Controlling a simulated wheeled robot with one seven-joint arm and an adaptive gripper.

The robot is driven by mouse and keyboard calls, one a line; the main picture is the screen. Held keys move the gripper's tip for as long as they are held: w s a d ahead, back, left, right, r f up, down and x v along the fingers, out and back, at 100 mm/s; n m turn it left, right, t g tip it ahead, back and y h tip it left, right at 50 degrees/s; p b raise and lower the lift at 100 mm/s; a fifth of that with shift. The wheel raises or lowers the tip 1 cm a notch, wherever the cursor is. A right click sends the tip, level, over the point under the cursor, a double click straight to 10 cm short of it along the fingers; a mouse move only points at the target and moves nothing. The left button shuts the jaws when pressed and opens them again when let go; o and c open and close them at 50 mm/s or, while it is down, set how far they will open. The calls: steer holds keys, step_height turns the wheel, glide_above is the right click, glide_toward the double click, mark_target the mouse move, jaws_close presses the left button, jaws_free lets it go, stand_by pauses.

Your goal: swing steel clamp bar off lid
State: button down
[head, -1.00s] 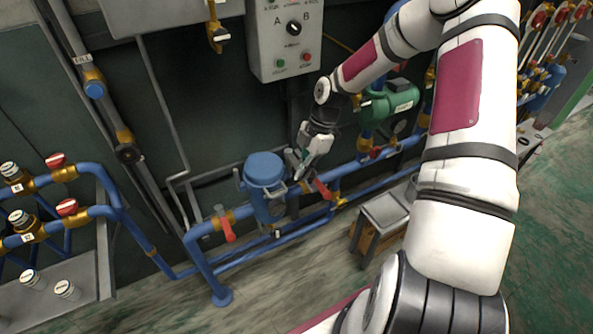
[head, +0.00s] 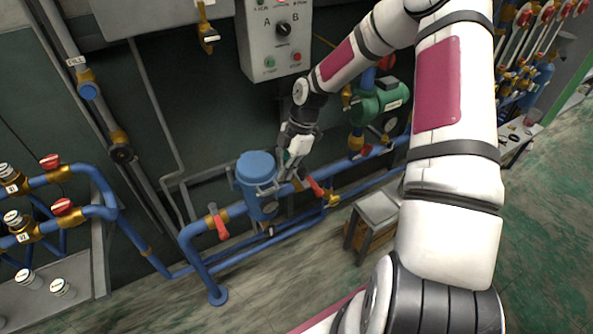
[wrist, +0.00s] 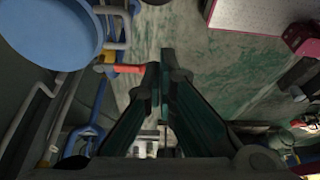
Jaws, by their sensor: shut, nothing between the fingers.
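The round blue lid (head: 257,164) sits on top of the blue vessel (head: 261,203) in the pipe run; it also fills the upper left of the wrist view (wrist: 52,30). A thin grey bar (head: 268,188), which looks like the steel clamp bar, shows at the lid's front right edge. Its exact pose across the lid is hard to tell. My gripper (head: 287,170) is just right of the lid, pointing down. In the wrist view its teal fingers (wrist: 160,75) are together and hold nothing, with the lid apart to their left.
Red valve handles flank the vessel, at its left (head: 217,222) and right (head: 314,186). A control box (head: 277,40) hangs on the wall above. A green pump (head: 379,101) stands to the right. A small stool (head: 376,207) stands on open floor in front.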

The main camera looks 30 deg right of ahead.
steer(key=v, duration=1)
steer(key=shift+w+a+b, duration=0.15)
steer(key=shift+a+b, duration=0.05)
steer(key=shift+b, duration=0.2)
